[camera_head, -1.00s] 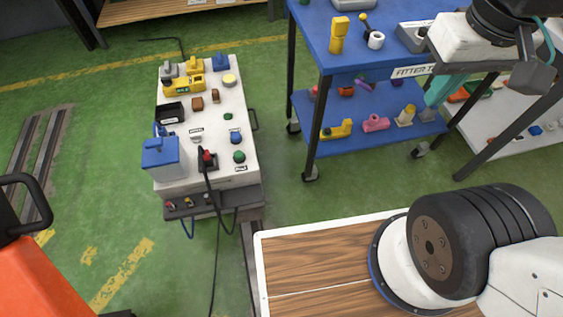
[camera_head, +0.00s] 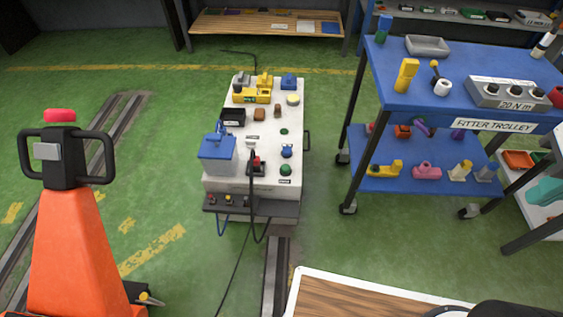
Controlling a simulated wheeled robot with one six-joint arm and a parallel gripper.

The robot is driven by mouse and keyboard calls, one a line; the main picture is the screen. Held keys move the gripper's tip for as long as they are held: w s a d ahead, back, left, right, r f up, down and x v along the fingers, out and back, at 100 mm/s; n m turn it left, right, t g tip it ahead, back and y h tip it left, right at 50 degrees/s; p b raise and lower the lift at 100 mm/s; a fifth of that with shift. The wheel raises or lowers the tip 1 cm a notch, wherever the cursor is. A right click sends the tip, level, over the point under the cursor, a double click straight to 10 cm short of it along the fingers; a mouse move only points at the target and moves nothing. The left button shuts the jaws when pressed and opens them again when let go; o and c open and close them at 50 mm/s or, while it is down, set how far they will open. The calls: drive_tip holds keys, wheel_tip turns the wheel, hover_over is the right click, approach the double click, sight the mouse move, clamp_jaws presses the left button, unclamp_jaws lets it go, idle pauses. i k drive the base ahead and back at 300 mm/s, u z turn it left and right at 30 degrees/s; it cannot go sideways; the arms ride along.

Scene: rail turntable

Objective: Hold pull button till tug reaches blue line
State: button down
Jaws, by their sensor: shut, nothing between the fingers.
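A white cart (camera_head: 263,138) stands on the floor at the middle of the view. Its top has a green button (camera_head: 286,170) at the front right with a small label I cannot read, a blue button (camera_head: 287,152) behind it, and a smaller green button (camera_head: 284,132) farther back. I cannot tell which is the pull button. An orange machine (camera_head: 68,250) with a black handle and red top stands at the left; I cannot tell if it is the tug. I see no blue line. My gripper is not in view.
Metal rails run along the floor at the left (camera_head: 110,150) and in front of the cart (camera_head: 275,275). A blue fitter trolley (camera_head: 385,130) stands at the right. A wood-topped surface (camera_head: 350,295) fills the lower right. Green floor is open between cart and trolley.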

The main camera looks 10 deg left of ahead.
sight(285, 168)
drive_tip(key=u, duration=0.6)
drive_tip(key=i, duration=0.9)
drive_tip(key=u, duration=0.35)
